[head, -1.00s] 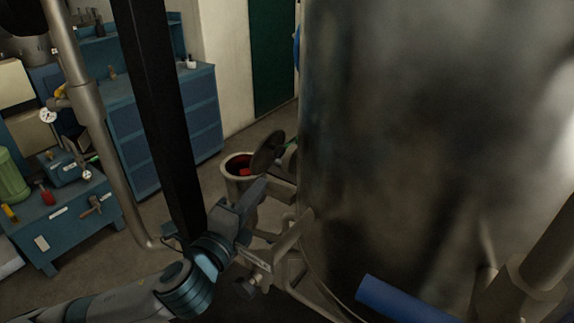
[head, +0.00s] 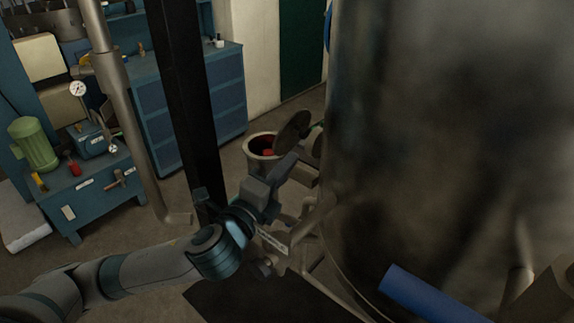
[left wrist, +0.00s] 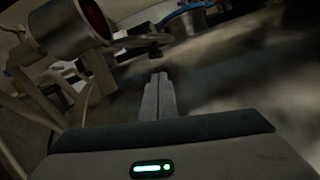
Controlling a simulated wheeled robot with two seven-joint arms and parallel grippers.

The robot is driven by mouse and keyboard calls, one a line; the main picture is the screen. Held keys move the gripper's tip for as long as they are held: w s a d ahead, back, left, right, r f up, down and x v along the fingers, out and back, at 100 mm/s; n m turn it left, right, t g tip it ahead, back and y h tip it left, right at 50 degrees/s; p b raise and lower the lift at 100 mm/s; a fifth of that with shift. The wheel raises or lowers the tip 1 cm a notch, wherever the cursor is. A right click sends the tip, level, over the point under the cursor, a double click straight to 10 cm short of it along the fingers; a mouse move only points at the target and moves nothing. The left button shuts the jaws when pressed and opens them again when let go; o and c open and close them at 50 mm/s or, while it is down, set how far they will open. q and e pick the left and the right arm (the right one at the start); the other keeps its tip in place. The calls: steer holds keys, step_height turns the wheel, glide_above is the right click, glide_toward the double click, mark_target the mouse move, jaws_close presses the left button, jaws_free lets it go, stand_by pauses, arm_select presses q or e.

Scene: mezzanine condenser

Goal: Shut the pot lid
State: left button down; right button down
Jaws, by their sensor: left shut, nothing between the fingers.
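The pot (head: 260,161) is a pale metal cylinder with a red inside, beside the large tank in the head view. Its dark round lid (head: 293,131) stands tilted up on the pot's right side, so the pot is open. My left gripper (head: 289,163) is shut and empty, in front of the pot's lower right and below the lid. In the left wrist view the shut fingers (left wrist: 158,84) point forward, with the pot (left wrist: 77,28) at the upper left and its red inside partly showing. I cannot tell whether the fingers touch anything. My right gripper is not in view.
A large dark metal tank (head: 440,130) fills the right side. A blue bench (head: 110,185) with a green cylinder (head: 35,143) is at the left. A blue bar (head: 425,297) is at the lower right.

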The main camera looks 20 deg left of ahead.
mark_target(300, 136)
arm_select(q)
steer(key=w+d+p, duration=0.1)
steer(key=w+p, duration=0.1)
steer(key=w, duration=0.6)
steer(key=shift+r, duration=0.2)
steer(key=shift+w+p, duration=0.1)
steer(key=shift+p, duration=0.2)
steer(key=shift+w+a+r+n+p, duration=0.25)
steer(key=shift+a+r+n+p, duration=0.35)
steer(key=shift+r+n+p, duration=0.35)
steer(key=shift+w+a+n+g+p, duration=0.2)
steer(key=shift+a+n+g+p, duration=0.15)
steer(key=shift+a+n, duration=0.2)
